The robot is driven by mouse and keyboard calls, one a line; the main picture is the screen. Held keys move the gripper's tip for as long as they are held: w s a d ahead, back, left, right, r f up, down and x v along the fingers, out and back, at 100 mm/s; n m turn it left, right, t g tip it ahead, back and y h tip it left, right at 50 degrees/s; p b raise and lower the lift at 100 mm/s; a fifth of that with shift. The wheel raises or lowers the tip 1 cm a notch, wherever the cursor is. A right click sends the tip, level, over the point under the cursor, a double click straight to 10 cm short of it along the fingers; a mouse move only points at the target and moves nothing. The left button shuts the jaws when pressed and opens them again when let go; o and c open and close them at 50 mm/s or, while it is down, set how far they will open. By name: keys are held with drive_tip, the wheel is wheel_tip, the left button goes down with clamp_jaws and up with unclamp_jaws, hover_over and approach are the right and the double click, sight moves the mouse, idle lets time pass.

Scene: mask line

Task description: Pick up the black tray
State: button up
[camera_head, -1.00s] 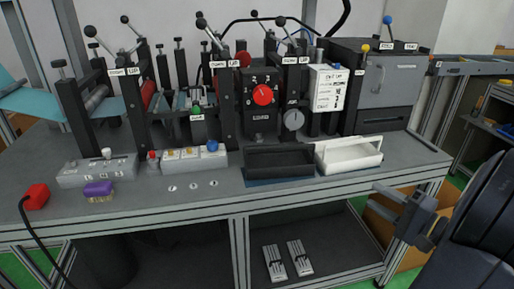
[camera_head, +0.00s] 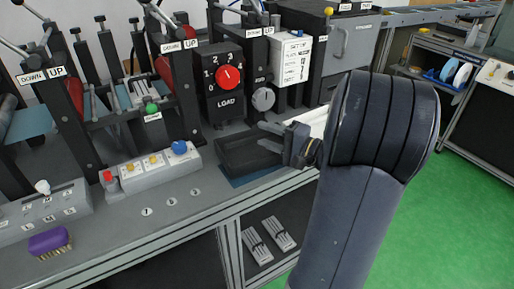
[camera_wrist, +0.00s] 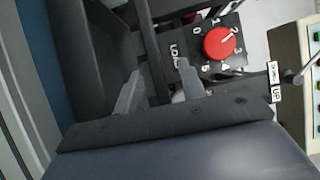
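The black tray (camera_head: 232,160) sits on the bench on a blue mat, below the red LOAD dial, open side up. My gripper (camera_head: 272,137) is over its right end, its fingers pointing left. In the wrist view the tray (camera_wrist: 90,50) fills the upper left. There my gripper (camera_wrist: 158,85) has its two grey fingers apart, with a dark edge passing between them. I cannot tell whether that edge is the tray's wall or whether a finger touches it. My arm hides the tray's right end in part.
The white tray (camera_head: 316,122) is just right, mostly hidden behind my arm. The LOAD box with its red dial (camera_head: 229,77) stands close behind. A switch box (camera_head: 155,168) with a blue knob is to the left. A purple brush (camera_head: 49,241) lies at the front left.

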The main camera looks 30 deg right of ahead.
drive_tip(key=shift+w+a, duration=0.25)
drive_tip(key=shift+w, duration=0.2)
drive_tip(key=shift+c, duration=0.6)
clamp_jaws()
